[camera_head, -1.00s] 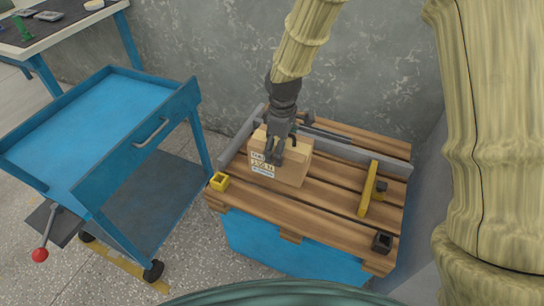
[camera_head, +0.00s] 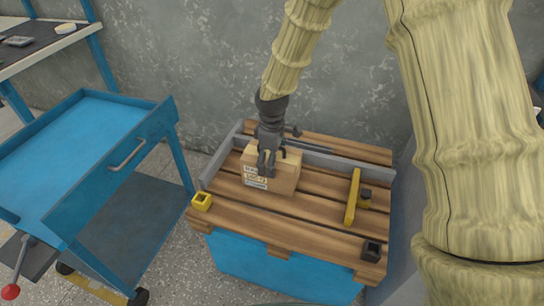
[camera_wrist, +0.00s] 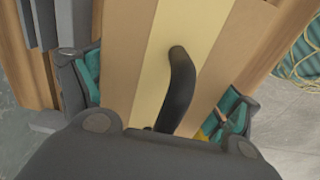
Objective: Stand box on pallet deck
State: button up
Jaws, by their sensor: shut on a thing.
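A tan cardboard box (camera_head: 284,176) with a white label on its front is at the left part of the slatted wooden pallet deck (camera_head: 310,213). It looks upright and at deck level; I cannot tell whether its bottom touches the slats. My gripper (camera_head: 267,163) comes down from above and is shut on the box near its top. In the wrist view the box top (camera_wrist: 140,60), with a pale tape strip, fills the middle between my two fingers. A curved black piece (camera_wrist: 178,90) stands in front of the tape there.
A grey rail (camera_head: 330,160) runs along the pallet's back and left edges. A yellow bar (camera_head: 353,197) stands at the right. A yellow square socket (camera_head: 202,201) and a black one (camera_head: 371,250) sit at the front corners. A blue cart (camera_head: 85,150) stands left.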

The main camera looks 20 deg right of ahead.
dwell(0.3)
jog(key=o, duration=1.9)
jog(key=shift+c, duration=0.2)
notch_tip(320, 180, up, 12)
jog(key=p, duration=0.2)
jog(key=shift+r+p, duration=0.1)
jog(key=shift+p, duration=0.25)
